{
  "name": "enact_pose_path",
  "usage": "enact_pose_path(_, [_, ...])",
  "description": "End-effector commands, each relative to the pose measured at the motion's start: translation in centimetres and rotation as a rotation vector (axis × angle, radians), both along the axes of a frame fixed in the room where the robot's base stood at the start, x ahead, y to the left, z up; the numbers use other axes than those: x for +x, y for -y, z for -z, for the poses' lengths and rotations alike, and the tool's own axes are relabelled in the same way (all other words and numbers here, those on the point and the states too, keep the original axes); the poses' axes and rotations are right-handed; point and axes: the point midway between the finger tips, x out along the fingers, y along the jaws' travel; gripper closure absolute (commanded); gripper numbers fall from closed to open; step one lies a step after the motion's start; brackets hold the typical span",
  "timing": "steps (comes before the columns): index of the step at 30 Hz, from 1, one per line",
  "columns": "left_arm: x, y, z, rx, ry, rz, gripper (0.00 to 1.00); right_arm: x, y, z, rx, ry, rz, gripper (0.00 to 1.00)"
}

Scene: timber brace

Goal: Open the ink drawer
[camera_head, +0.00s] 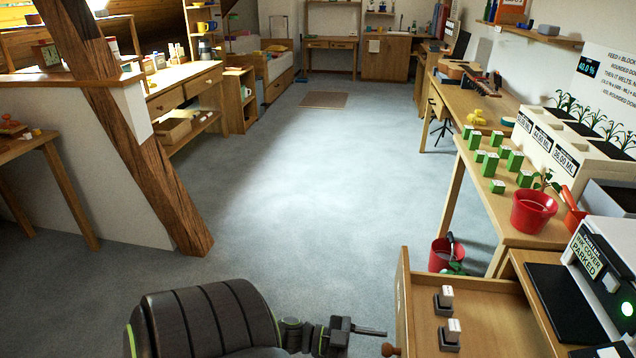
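A wooden drawer (404,292) with a round brown knob (390,350) on its front is at the bottom right, below the printer's bench. It stands pulled out, with its inside showing. Two dark blocks with white tops (444,300) (450,332) are in it. My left gripper (385,333) is at the bottom, just left of the drawer front. Its thin dark fingers point right and end close to the knob, apparently apart from it. Whether the fingers are spread or closed is unclear. My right gripper is out of view.
A white machine (610,258) with an "ink cover parked" label stands on the bench at right. A red pot (533,211) and several green-and-white boxes (488,164) are on the table behind. A red bucket (446,255) is on the floor beyond the drawer. The middle floor is clear.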

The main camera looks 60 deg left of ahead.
Motion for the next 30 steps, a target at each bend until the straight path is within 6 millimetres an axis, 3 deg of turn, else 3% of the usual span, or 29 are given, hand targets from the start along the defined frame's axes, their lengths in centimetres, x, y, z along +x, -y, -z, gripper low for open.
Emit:
enact_pose_path(12, [-7.9,-6.2,0.2,0.004,-0.006,0.000,0.48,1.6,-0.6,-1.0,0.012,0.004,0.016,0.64])
enact_pose_path(18, [-11.0,-8.6,0.2,0.002,-0.004,-0.001,0.48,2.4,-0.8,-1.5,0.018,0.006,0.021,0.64])
enact_pose_path(24, [-12.5,-9.7,0.1,0.000,-0.002,-0.001,0.48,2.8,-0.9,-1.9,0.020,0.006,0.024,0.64])
enact_pose_path(30, [-12.7,-9.9,0.0,0.000,0.000,0.000,0.48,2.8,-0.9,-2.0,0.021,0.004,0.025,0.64])
